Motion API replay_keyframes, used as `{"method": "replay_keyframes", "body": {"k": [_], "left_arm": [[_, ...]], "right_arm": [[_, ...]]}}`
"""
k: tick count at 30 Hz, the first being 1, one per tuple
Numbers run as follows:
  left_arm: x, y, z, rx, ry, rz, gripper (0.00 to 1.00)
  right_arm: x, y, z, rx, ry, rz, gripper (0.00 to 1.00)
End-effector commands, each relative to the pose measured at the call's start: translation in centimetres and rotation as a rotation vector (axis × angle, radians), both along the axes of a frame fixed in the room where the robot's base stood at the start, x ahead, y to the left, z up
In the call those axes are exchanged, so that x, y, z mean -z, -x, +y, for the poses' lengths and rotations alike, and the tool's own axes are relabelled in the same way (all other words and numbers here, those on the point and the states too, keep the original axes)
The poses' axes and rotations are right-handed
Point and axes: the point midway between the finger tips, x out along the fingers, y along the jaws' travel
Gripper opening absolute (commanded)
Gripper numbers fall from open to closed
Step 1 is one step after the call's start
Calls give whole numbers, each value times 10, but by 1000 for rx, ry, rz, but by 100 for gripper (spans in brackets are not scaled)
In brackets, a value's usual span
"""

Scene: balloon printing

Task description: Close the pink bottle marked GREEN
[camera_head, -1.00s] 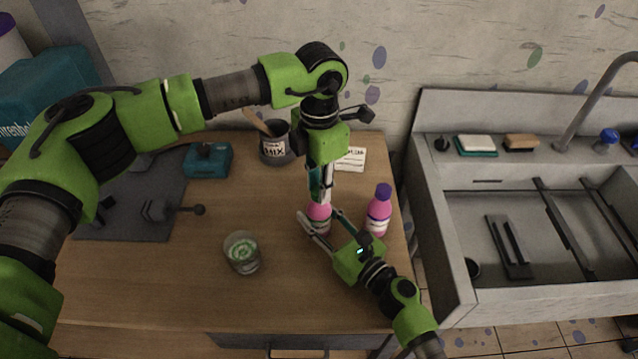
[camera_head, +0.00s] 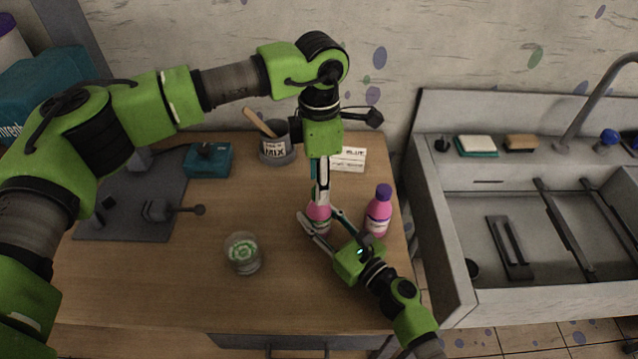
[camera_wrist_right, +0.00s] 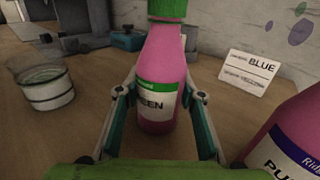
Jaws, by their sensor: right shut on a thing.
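The pink bottle marked GREEN (camera_wrist_right: 157,85) stands upright on the table, with a green cap (camera_wrist_right: 167,9) at its top in the right wrist view. In the head view its pink body (camera_head: 319,211) shows below my left gripper (camera_head: 320,196). My right gripper (camera_head: 324,229) is shut around the body, one finger on each side. My left gripper points straight down over the bottle's top and hides the cap in the head view. I cannot tell whether its fingers grip the cap.
A second pink bottle with a purple cap (camera_head: 378,211) stands close right of the held one. A glass cup with green content (camera_head: 242,253) is at front left. A MIX pot (camera_head: 275,146) and a BLUE card (camera_head: 348,159) are behind. A sink (camera_head: 455,230) lies right.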

Motion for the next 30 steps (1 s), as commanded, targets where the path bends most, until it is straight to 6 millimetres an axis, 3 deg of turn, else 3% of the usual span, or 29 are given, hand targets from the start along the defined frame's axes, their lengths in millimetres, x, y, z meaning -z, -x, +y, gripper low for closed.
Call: {"method": "replay_keyframes", "body": {"k": [6,13,18,27,28,30], "left_arm": [[-49,-1,-1,1,1,-5,41],[-89,-1,0,0,0,-4,41],[-102,-1,0,1,0,-2,41],[-103,-1,0,1,0,-1,41],[-103,-1,0,1,0,-1,41],[-103,-1,0,1,0,-1,41]], "right_arm": [[1,0,0,0,1,1,0],[1,0,0,0,1,1,0],[1,0,0,0,1,1,0],[1,0,0,0,1,1,0],[1,0,0,0,1,1,43],[0,0,0,0,1,1,55]]}}
